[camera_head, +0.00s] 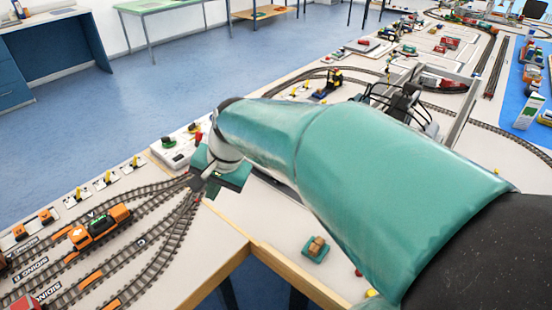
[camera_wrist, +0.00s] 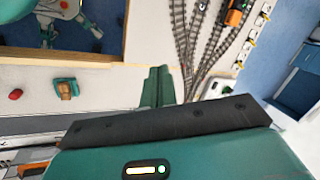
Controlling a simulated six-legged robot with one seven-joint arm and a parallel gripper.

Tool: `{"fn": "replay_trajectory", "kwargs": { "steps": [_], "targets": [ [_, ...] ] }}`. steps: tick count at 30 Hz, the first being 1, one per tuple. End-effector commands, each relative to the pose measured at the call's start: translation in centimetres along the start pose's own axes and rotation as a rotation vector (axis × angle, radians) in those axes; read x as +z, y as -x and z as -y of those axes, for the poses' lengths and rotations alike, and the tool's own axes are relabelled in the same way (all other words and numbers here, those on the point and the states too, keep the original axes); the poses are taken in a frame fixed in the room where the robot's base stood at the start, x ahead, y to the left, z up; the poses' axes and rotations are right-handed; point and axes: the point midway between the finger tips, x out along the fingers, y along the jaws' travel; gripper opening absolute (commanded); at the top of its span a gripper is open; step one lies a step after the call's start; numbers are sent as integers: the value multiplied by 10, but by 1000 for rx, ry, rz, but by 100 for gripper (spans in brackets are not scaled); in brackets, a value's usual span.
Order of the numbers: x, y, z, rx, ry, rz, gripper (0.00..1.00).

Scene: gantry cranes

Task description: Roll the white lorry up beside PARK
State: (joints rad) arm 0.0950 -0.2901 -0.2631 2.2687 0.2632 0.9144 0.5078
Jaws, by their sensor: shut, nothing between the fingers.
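My gripper (camera_head: 208,182) is at the end of my teal arm, above the layout near where the siding tracks come together. In the wrist view its two green fingers (camera_wrist: 157,86) are together with nothing between them, beside the tracks. I cannot make out the white lorry in either view; my arm hides a large part of the table. I cannot make out a PARK marking either.
An orange locomotive (camera_head: 100,226) stands on the siding tracks (camera_head: 150,240) at the left. A small teal tray with a brown block (camera_head: 316,248) sits near the table's wooden edge (camera_head: 250,245). A grey gantry frame (camera_head: 462,112) stands behind my arm.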

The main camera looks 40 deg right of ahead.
Motion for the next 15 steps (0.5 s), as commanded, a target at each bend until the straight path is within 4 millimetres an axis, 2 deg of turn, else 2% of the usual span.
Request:
{"fn": "replay_trajectory", "kwargs": {
  "steps": [1,8,15],
  "targets": [
    [-20,-10,-5,10,-128,16,0],
    [-106,-47,-37,37,-702,34,0],
    [-191,-84,-101,75,-1274,-27,0]
  ]
}}
